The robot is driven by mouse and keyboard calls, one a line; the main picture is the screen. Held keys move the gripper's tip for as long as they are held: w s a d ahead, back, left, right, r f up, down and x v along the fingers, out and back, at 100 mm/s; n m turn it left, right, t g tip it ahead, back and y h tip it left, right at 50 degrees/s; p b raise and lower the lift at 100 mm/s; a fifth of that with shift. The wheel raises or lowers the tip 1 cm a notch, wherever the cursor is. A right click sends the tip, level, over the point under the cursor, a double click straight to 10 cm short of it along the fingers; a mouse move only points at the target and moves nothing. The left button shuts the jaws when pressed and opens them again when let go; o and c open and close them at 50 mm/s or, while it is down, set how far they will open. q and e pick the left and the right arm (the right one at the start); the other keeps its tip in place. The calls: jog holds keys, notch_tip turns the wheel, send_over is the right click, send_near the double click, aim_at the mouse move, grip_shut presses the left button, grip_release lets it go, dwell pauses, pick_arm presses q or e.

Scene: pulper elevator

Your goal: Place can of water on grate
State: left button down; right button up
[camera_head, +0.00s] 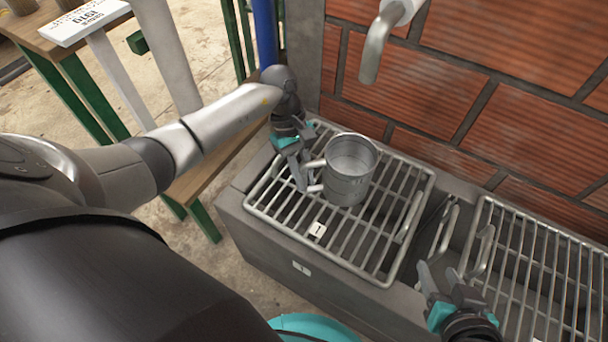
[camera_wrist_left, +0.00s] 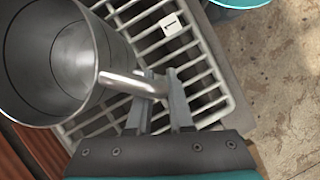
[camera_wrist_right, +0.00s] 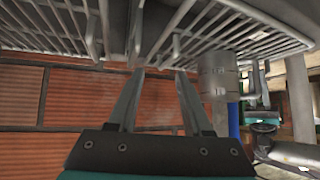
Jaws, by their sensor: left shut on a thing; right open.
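The grey metal can (camera_head: 345,188) is upright over the left grate (camera_head: 283,235), which carries a tag marked 1. I cannot tell whether its base rests on the bars or hovers just above them. My left gripper (camera_head: 308,177) is shut on the can's side handle; the left wrist view shows the fingers (camera_wrist_left: 157,88) around the handle (camera_wrist_left: 128,83). Whether there is water in the can is unclear. My right gripper (camera_head: 443,282) is open and empty near the left end of the right grate (camera_head: 535,262). The right wrist view also shows the can (camera_wrist_right: 217,80).
A grey spout (camera_head: 374,52) sticks out from the brick wall (camera_head: 440,80) above the grates. Upright metal handles (camera_head: 443,232) stand between the two grates. A wooden table with green legs (camera_head: 80,85) is at the left. A teal bucket (camera_head: 315,326) is on the floor in front.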

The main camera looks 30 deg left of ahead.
pick_arm(q)
jog(key=shift+f, duration=0.1)
jog(key=c, duration=0.8)
grip_release()
pick_arm(e)
jog(key=shift+a, duration=0.2)
jog(key=shift+f, duration=0.1)
pick_arm(q)
jog(key=p+v, duration=0.1)
jog(key=v, duration=0.1)
jog(key=shift+a+r, duration=0.1)
jog(key=shift+r, duration=0.15)
jog(key=shift+p+v, duration=1.75)
jog(key=shift+v, duration=3.15)
pick_arm(e)
jog(key=s+d+f+g+h, duration=0.2)
jog(key=s+d+f+g, duration=0.1)
jog(key=s+d+g, duration=0.1)
jog(key=shift+s+d+m+g, duration=0.3)
jog(key=shift+d+g, duration=0.2)
jog(key=shift+d, duration=0.35)
